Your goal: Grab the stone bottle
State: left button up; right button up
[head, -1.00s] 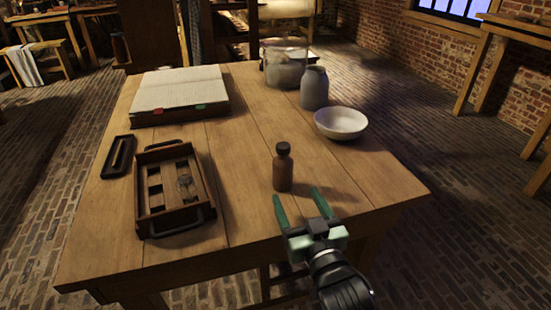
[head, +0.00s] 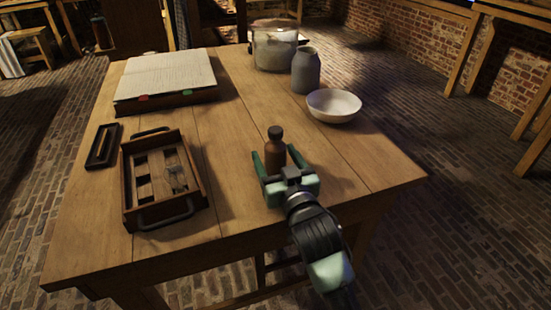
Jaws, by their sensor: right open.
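A small brown bottle (head: 275,155) with a dark cap stands upright near the front right of the wooden table. My right gripper (head: 275,151) reaches in from the front edge with its green fingers open, one on each side of the bottle. The gripper's body hides the lower part of the bottle. I cannot tell whether either finger touches it. A grey stone-like jar (head: 305,72) with a narrower neck stands farther back on the right, clear of the gripper. My left gripper is out of view.
A wooden tray (head: 129,189) with handles, a dark narrow frame (head: 102,146) and an open book (head: 167,75) lie left. The table middle (head: 228,140) is clear.

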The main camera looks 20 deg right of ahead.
grip_shut()
